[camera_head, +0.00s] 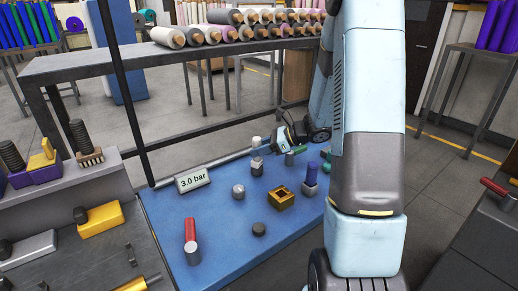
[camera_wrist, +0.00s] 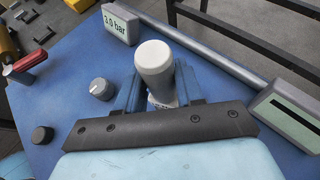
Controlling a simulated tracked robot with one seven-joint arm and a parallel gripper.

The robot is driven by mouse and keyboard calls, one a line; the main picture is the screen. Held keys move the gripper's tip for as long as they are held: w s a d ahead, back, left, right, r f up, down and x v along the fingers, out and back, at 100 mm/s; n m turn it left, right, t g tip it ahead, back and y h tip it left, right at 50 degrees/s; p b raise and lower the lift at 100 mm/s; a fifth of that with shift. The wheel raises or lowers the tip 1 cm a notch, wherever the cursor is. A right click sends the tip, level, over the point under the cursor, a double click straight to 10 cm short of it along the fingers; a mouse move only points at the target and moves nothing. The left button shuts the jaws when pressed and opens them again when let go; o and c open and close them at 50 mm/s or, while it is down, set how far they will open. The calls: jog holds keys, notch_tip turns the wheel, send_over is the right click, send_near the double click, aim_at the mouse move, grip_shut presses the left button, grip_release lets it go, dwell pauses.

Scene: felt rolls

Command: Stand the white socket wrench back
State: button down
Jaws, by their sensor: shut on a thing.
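The white socket wrench (camera_wrist: 154,58) is upright or nearly so between the two fingers of my gripper (camera_wrist: 158,86) in the wrist view. Its rounded white head faces the camera, and its lower part is mostly hidden. In the head view, the white top of the wrench (camera_head: 256,140) shows beside my gripper (camera_head: 262,151), which is shut on it at the far side of the blue bench mat (camera_head: 215,248). A small grey piece (camera_head: 257,169) shows directly below; I cannot tell whether the wrench touches it.
A 3.0 bar display (camera_head: 193,180) stands at the left back edge.

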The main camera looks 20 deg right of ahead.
jog(key=shift+f, duration=0.4)
jog(key=c, duration=0.6)
grip_release()
jog(key=v, duration=1.3)
jog(key=shift+s+d+r, duration=0.1)
jog(key=shift+s+d, duration=0.05)
jog(key=shift+d, duration=0.15)
